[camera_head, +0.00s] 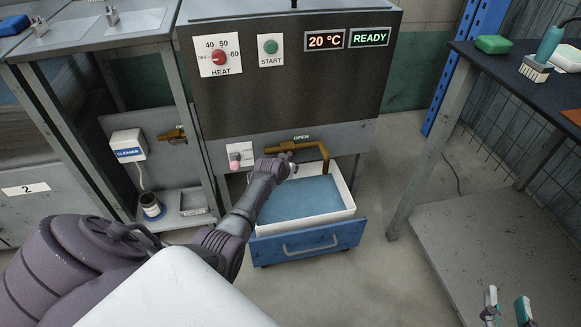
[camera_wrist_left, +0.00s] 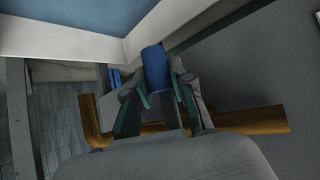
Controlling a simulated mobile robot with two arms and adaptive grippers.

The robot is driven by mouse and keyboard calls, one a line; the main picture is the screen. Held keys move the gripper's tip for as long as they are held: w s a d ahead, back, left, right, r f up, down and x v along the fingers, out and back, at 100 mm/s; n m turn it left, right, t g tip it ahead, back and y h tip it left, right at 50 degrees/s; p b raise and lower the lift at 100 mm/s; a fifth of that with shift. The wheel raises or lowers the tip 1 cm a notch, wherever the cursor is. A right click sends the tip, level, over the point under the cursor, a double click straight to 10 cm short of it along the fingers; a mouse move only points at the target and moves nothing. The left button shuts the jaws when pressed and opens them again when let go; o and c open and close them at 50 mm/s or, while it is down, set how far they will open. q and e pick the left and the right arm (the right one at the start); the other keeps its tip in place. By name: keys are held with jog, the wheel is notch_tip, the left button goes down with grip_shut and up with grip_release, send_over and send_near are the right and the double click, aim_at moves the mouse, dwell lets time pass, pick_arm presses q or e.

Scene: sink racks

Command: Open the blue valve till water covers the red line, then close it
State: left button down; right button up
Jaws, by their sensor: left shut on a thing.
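The blue valve handle (camera_wrist_left: 155,68) stands between the fingers of my left gripper (camera_wrist_left: 157,88) in the left wrist view. My left gripper (camera_head: 287,168) is shut on it beside the brass pipe (camera_head: 322,150); in the head view the hand hides the handle. The pipe bends down over a white-walled bin (camera_head: 347,190) in a blue-fronted drawer. A flat blue surface (camera_head: 305,197), looking like water, fills the bin's inside. I cannot make out a red line. My right gripper (camera_head: 507,308) is open and empty at the lower right.
The machine above has a heat dial (camera_head: 218,57), a start button (camera_head: 270,46) and displays reading 20 °C and READY. A dark table (camera_head: 510,75) stands right. Another brass valve (camera_head: 174,134) and a cleaner box (camera_head: 128,145) are left.

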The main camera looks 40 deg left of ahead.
pick_arm(q)
jog(key=shift+s+f, duration=0.1)
jog(key=c, duration=1)
grip_release()
jog(key=v, duration=1.2)
